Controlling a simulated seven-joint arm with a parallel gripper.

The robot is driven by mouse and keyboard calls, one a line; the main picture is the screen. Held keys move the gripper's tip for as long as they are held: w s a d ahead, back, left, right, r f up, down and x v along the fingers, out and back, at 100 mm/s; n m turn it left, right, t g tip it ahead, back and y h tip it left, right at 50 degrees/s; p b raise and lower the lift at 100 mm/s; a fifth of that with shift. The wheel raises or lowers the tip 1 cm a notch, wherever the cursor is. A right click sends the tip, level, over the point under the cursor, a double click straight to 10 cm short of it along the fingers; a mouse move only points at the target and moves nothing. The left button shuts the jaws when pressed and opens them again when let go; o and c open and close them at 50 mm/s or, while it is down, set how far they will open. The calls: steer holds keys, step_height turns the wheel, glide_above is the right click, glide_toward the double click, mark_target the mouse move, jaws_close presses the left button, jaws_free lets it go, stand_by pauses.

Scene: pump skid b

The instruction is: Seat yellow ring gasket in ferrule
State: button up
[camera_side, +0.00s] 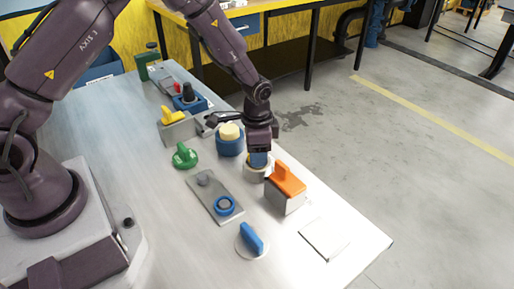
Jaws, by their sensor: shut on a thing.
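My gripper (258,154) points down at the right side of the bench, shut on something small. A sliver of yellow shows at its fingertips, consistent with the yellow ring gasket, but the fingers hide most of it. Directly below is a short cream cylinder (254,174), which may be the ferrule. Its top is covered by the gripper, so I cannot tell whether the gasket touches it or is inside it.
Close by stand a blue cylinder with a cream top (230,146), an orange handle on a grey block (287,183) and a grey plate (206,193) with a blue ring. A green knob (184,157) and blue knob (252,239) stand farther off.

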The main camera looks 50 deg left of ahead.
steer(key=shift+f, duration=0.25)
steer(key=o, duration=1.1)
steer(key=shift+r, duration=0.1)
step_height(320, 180, up, 13)
steer(key=shift+f, duration=0.1)
